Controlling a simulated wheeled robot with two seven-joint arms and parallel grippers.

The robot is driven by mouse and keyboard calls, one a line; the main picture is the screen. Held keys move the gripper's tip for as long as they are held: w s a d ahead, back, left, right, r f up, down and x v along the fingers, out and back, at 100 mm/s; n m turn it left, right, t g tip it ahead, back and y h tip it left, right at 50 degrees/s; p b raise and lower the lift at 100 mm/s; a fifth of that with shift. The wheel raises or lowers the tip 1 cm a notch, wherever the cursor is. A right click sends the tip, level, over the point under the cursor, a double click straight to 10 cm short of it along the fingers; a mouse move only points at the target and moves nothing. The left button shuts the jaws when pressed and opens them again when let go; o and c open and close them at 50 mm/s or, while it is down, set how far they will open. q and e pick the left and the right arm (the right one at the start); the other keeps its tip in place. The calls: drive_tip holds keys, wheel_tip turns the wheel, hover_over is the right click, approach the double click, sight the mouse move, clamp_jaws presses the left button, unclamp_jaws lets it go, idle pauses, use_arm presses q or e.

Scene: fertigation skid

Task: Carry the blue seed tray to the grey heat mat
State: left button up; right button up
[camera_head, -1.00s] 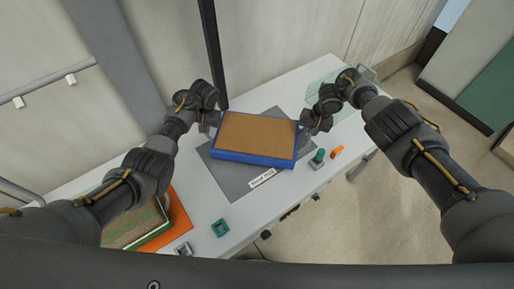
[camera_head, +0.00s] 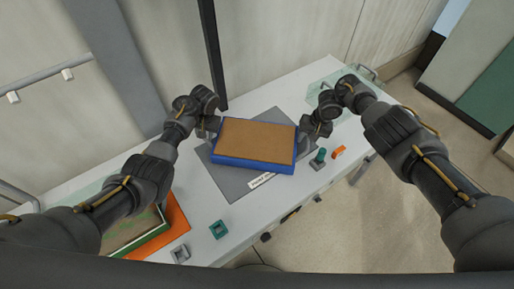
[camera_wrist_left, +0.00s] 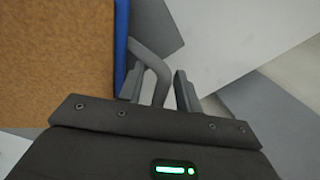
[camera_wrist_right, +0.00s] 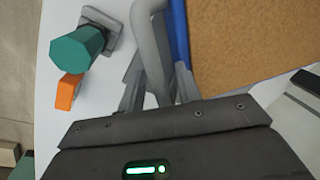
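The blue seed tray (camera_head: 250,163), filled with brown soil, appears to rest on the grey heat mat (camera_head: 230,183) in the head view. The mat's labelled front edge shows just below the tray. My left gripper (camera_head: 212,128) is at the tray's left end. In the left wrist view its fingers (camera_wrist_left: 160,90) stand apart on either side of a grey handle (camera_wrist_left: 150,55). My right gripper (camera_head: 308,134) is at the tray's right end. In the right wrist view its fingers (camera_wrist_right: 160,88) stand apart around the other grey handle (camera_wrist_right: 145,30).
A green-topped knob (camera_head: 319,157) and an orange piece (camera_head: 338,152) lie right of the mat. A teal square block (camera_head: 218,229) and a grey one (camera_head: 180,253) lie at the front. A green-rimmed tray (camera_head: 140,238) sits on an orange mat (camera_head: 177,222) at left.

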use_arm(q)
drive_tip(key=shift+d+r, duration=0.1)
drive_tip(key=shift+r, duration=0.15)
use_arm(e)
drive_tip(key=shift+w+r, duration=0.1)
drive_tip(key=shift+r, duration=0.35)
use_arm(q)
wheel_tip(320, 180, up, 7)
drive_tip(key=d, duration=0.1)
drive_tip(key=shift+s+d, duration=0.15)
drive_tip(key=shift+d, duration=0.05)
use_arm(e)
wheel_tip(320, 180, up, 11)
drive_tip(key=d, duration=0.2)
drive_tip(key=shift+s+d, duration=0.2)
use_arm(q)
drive_tip(key=shift+f, duration=0.1)
use_arm(e)
drive_tip(key=shift+f, duration=0.1)
use_arm(q)
drive_tip(key=shift+d, duration=0.1)
use_arm(e)
drive_tip(key=shift+s, duration=0.1)
